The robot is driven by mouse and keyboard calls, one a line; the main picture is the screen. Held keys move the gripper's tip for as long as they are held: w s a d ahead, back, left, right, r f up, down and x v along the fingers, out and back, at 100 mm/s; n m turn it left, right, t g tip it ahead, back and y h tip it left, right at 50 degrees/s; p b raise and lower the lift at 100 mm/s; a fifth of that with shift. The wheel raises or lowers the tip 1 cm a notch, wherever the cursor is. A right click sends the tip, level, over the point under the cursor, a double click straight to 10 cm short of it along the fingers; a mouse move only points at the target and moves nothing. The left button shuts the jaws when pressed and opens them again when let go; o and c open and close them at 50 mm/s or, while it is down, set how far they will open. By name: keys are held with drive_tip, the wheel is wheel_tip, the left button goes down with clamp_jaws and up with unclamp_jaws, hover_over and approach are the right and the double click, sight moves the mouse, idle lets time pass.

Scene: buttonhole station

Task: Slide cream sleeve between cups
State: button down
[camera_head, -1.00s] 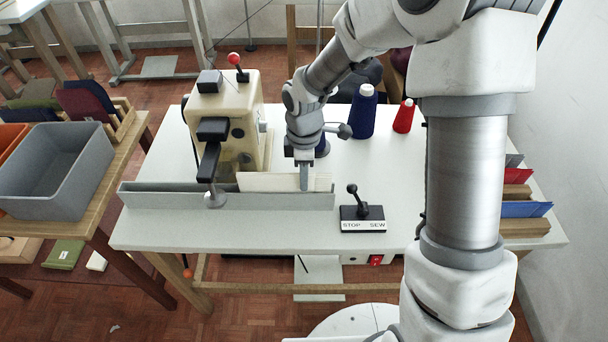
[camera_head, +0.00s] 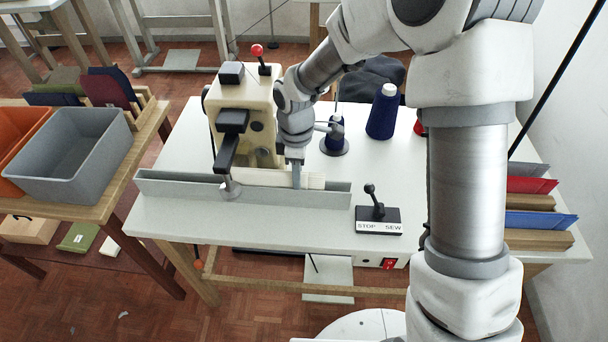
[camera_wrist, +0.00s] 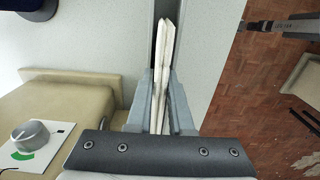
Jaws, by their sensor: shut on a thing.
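The cream sleeve (camera_head: 270,178) is a flat, thin piece standing on edge along the grey trough in front of the buttonhole machine (camera_head: 245,125). My gripper (camera_head: 297,180) is shut on it towards its right end. In the wrist view the sleeve (camera_wrist: 164,38) sticks out beyond the two fingers (camera_wrist: 162,95), looking like two thin layers. The sleeve's left end reaches the machine's round grey foot (camera_head: 230,190), under the dark arm. Whether it is between the cups there is hidden; I cannot make out a pair of cups.
The grey trough (camera_head: 325,197) runs along the front of the white table (camera_head: 290,228). A STOP/SEW lever box (camera_head: 378,220) stands to its right. Blue thread cones (camera_head: 381,115) stand behind. A grey bin (camera_head: 70,155) is on the left bench, and coloured folders (camera_head: 535,220) are at right.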

drive_tip(key=shift+a, duration=0.2)
drive_tip(key=c, duration=0.7)
unclamp_jaws()
drive_tip(key=shift+c, duration=0.2)
wheel_tip(320, 180, up, 18)
drive_tip(key=p, duration=0.3)
drive_tip(key=shift+f+p, duration=0.25)
drive_tip(key=shift+p, duration=0.05)
